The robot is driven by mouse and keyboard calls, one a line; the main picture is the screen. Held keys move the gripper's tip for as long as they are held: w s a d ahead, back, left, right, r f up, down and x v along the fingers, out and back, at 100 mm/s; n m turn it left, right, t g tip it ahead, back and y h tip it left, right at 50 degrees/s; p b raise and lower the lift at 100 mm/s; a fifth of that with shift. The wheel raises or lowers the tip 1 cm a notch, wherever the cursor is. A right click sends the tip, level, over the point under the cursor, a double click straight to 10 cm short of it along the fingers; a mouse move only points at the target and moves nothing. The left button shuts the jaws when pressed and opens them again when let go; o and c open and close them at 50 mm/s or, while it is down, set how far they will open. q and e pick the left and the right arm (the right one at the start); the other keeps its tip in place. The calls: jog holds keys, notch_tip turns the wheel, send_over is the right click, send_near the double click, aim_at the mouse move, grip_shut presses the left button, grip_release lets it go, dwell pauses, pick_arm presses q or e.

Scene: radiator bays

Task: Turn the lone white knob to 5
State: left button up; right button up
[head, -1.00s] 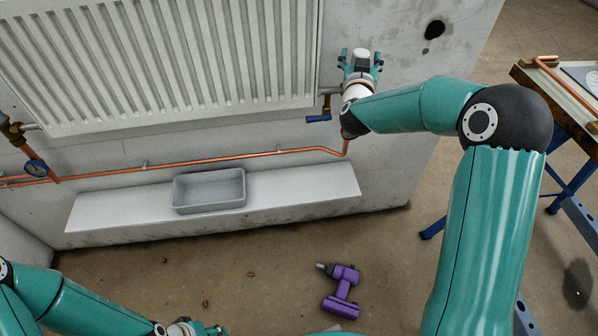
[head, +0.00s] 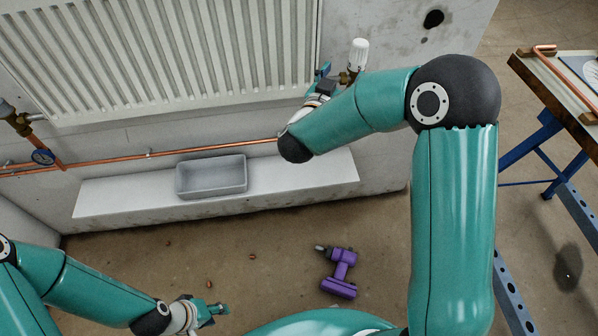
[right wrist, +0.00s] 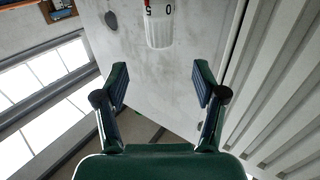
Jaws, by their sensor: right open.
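The white knob (head: 358,55) stands upright on a brass valve at the radiator's right end. It also shows in the right wrist view (right wrist: 159,28), beyond the fingertips and clear of them. A 5 and a 0 are readable near its base there, with a red mark by the 5. My right gripper (right wrist: 160,85) is open and empty. In the head view, my right gripper (head: 324,76) is left of and below the knob, partly hidden by its own wrist. My left gripper (head: 214,311) is low over the floor, far from the knob; its jaw opening is unclear.
The white radiator (head: 170,60) is close beside my right gripper. A copper pipe (head: 215,150) runs below it. A grey tray (head: 211,190) sits on the ledge. A purple drill (head: 340,272) lies on the floor. A workbench (head: 545,95) stands at right.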

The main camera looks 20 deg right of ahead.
jog(key=s+a+f+n+g+y+p, duration=0.1)
jog(key=s+a+f+n+y+p, duration=0.2)
jog(key=a+f+y, duration=0.3)
jog(key=s+a+f+n+g+y+p, duration=0.1)
jog(key=s+a+f+n+y+p, duration=0.2)
jog(key=f, duration=1.1)
jog(key=shift+s+a+f+g+y+p, duration=0.3)
jog(key=shift+s+a+y, duration=0.4)
jog(key=shift+a+y, duration=1.25)
jog(key=shift+a+r, duration=0.1)
jog(key=shift+a, duration=0.05)
